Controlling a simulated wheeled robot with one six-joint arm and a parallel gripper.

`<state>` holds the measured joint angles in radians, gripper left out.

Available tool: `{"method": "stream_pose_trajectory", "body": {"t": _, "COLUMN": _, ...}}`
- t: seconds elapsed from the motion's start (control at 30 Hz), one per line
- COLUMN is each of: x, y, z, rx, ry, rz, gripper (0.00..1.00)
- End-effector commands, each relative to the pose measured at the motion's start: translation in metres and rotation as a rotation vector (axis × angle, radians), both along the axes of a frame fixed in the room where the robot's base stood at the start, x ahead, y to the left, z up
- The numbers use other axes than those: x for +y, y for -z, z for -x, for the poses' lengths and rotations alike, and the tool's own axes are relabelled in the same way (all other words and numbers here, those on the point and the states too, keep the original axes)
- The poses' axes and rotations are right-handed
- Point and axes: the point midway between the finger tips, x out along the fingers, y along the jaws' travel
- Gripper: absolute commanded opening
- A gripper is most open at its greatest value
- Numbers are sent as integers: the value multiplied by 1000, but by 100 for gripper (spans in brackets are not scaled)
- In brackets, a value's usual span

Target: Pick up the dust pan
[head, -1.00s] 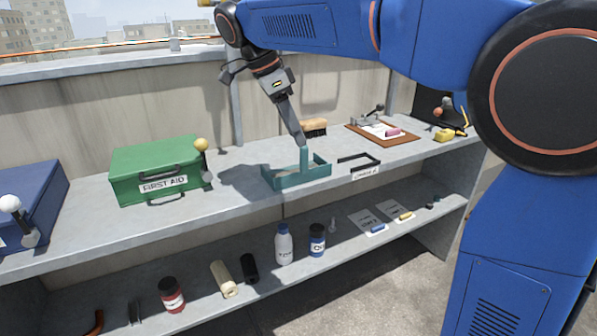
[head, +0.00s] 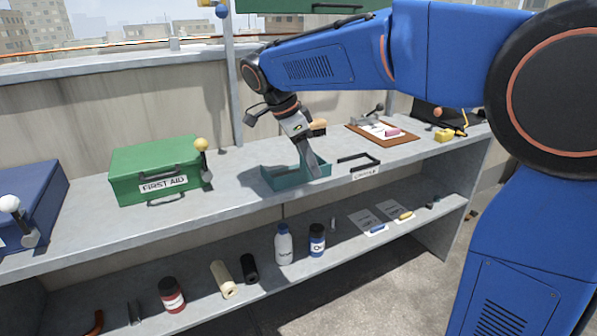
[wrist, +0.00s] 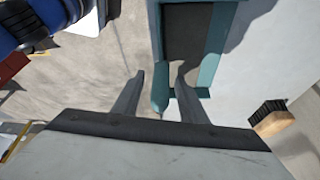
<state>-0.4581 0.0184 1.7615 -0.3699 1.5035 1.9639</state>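The dust pan is a teal tray (head: 283,182) on the upper shelf, right of the green first aid box. Its raised handle is hidden behind my fingers in the head view. In the wrist view the pan (wrist: 212,60) shows at the top, with its teal handle (wrist: 160,90) between my two fingers. My gripper (head: 314,170) points down at the pan's front right side. In the wrist view my gripper (wrist: 162,85) is open, with a finger on each side of the handle. I cannot tell whether either finger touches it.
The first aid box (head: 155,170) stands left of the pan. Bottles (head: 284,245) stand on the lower shelf.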

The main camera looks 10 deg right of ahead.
Motion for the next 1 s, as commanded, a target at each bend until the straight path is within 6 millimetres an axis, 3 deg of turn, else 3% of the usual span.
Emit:
{"method": "stream_pose_trajectory", "body": {"t": 0.17, "x": 0, "y": 0, "z": 0, "rx": 0, "ry": 0, "rz": 0, "gripper": 39}}
{"method": "stream_pose_trajectory", "body": {"t": 0.33, "x": 0, "y": 0, "z": 0, "rx": 0, "ry": 0, "rz": 0, "gripper": 0}}
{"method": "stream_pose_trajectory", "body": {"t": 0.73, "x": 0, "y": -7, "z": 0, "rx": 0, "ry": 1, "rz": 0, "gripper": 0}}
{"method": "stream_pose_trajectory", "body": {"t": 1.0, "x": 0, "y": -52, "z": -1, "rx": -3, "ry": 1, "rz": -1, "gripper": 0}}
